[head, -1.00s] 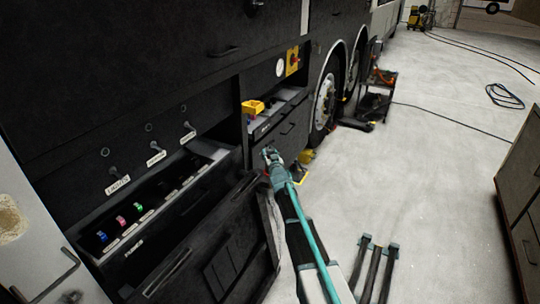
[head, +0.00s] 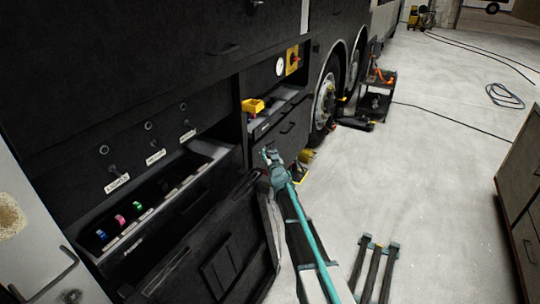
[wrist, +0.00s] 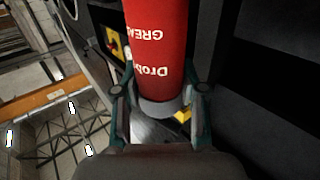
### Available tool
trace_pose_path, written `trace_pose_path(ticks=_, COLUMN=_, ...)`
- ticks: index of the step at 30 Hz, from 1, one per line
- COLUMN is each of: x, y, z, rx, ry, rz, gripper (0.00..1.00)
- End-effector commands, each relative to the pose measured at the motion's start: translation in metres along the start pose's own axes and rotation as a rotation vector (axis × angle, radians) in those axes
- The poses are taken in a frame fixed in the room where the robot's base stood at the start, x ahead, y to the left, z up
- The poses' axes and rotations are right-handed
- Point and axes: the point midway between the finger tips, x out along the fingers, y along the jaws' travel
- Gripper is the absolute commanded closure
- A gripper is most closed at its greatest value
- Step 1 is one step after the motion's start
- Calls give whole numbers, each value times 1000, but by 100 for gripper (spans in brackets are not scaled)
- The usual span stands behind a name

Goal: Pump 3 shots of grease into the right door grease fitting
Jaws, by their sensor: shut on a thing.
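A red cylinder (wrist: 160,45) with upside-down white lettering starting "GREA" fills the top middle of the wrist view. My gripper (wrist: 161,95) is shut on it, a finger on each side near its grey end collar (wrist: 163,108). In the head view my gripper (head: 268,155) is small, at the end of the teal arm, beside the dark side of the coach. The red cylinder cannot be made out there. I cannot pick out the right door grease fitting in either view.
An open tray (head: 165,205) holds small coloured items below labelled levers (head: 113,170). A dark hatch door (head: 225,260) hangs open near my arm. A yellow item (head: 253,106) sits on a drawer. A cart (head: 377,95) stands by the wheels (head: 325,100). The floor to the right is mostly clear.

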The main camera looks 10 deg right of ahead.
Motion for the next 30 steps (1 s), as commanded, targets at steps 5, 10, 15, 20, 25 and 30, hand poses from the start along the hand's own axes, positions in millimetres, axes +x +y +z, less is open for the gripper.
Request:
trace_pose_path(ticks=5, x=0, y=0, z=4, rx=0, ry=-3, rz=0, gripper=100)
trace_pose_path(ticks=10, x=0, y=0, z=7, rx=0, ry=-4, rz=1, gripper=100)
trace_pose_path(ticks=15, x=0, y=0, z=9, rx=0, ry=-5, rz=1, gripper=100)
trace_pose_path(ticks=20, x=0, y=0, z=12, rx=0, ry=-6, rz=1, gripper=100)
trace_pose_path(ticks=25, x=0, y=0, z=12, rx=0, ry=-6, rz=1, gripper=100)
trace_pose_path(ticks=30, x=0, y=0, z=12, rx=0, ry=-7, rz=1, gripper=100)
